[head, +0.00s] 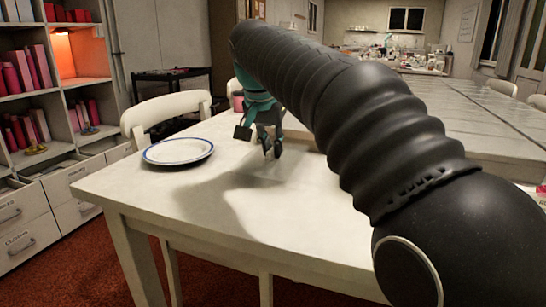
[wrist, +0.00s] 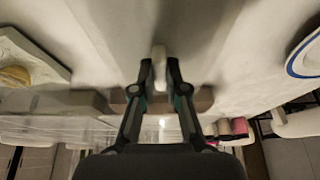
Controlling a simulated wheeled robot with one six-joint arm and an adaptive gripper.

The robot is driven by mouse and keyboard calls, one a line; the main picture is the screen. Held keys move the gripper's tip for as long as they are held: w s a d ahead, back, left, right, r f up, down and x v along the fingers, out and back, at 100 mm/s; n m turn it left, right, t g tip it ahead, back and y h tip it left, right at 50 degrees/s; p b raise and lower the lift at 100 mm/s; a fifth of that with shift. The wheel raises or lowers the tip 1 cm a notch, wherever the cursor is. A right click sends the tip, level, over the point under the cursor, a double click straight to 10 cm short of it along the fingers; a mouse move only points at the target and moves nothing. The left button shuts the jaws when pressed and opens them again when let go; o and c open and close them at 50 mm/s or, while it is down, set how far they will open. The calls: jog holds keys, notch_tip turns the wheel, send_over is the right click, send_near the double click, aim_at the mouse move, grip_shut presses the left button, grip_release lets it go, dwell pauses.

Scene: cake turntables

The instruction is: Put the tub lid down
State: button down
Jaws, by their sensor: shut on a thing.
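My gripper (head: 271,152) hangs over the white table, with its fingers pointing down. In the wrist view my gripper (wrist: 160,80) is shut on a small white piece, which I take to be the tub lid (wrist: 159,54). It shows narrow between the two fingertips and juts a little past them. In the head view I cannot make out the lid at the fingertips. I cannot tell whether it touches the table.
A white plate with a blue rim (head: 178,151) lies on the table (head: 230,205) left of my gripper. White chairs (head: 165,112) stand behind. The wrist view shows a pale board (wrist: 38,62) with a yellowish thing (wrist: 14,76) at left. The table's front is clear.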

jog(key=shift+f, duration=0.95)
jog(key=c, duration=1.2)
grip_release()
jog(key=p+v, duration=0.3)
jog(key=v, duration=0.9)
jog(key=shift+p, duration=0.3)
jog(key=shift+d+r, duration=0.1)
